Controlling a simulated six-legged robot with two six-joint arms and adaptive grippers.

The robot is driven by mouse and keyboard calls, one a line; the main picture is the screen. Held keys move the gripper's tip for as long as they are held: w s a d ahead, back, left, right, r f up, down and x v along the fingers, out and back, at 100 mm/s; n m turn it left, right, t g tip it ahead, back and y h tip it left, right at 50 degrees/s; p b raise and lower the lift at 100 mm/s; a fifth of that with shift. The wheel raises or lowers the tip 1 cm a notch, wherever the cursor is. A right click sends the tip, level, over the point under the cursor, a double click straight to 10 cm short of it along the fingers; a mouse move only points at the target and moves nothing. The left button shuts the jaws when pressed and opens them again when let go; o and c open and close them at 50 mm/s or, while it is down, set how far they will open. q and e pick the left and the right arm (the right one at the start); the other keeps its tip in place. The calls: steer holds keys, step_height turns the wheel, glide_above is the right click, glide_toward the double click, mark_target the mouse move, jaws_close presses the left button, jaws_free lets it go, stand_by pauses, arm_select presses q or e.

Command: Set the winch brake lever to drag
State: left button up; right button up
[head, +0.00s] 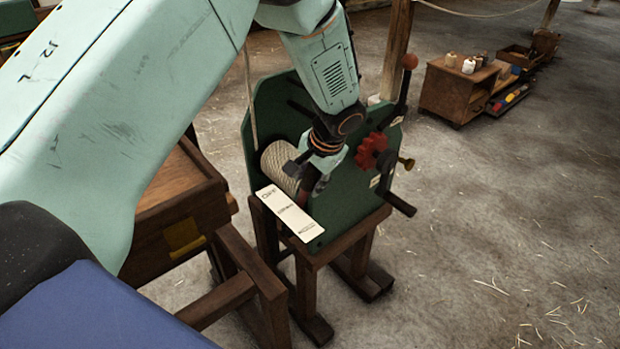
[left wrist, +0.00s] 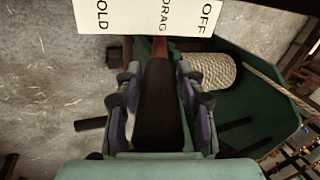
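The winch (head: 350,195) is a green-cheeked frame with a rope-wound drum (head: 280,165) on a wooden stand. A white label plate (head: 290,213) lies on its near edge; in the left wrist view the plate (left wrist: 130,17) reads OFF, DRAG and a partly cut-off OLD. The brake lever has a black grip (left wrist: 160,105) and a reddish shaft, which meets the plate's edge by the word DRAG. My left gripper (head: 308,172) is at the lever, its fingers against both sides of the grip. In the head view it hides most of the lever. My right gripper is out of view.
A red-knobbed lever (head: 409,62), a red star-shaped knob (head: 372,150) and a dark crank handle (head: 400,204) stick out on the winch's right. A wooden bench (head: 180,200) stands close on the left. A small cabinet (head: 455,92) stands farther back. The floor at right is open.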

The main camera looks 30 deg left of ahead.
arm_select(q)
steer(key=shift+o, duration=1)
steer(key=shift+d+r, duration=0.1)
steer(key=shift+r, duration=0.15)
steer(key=v, duration=1.1)
steer(key=shift+r, duration=0.25)
steer(key=shift+s+f, duration=0.1)
steer(key=shift+s, duration=0.05)
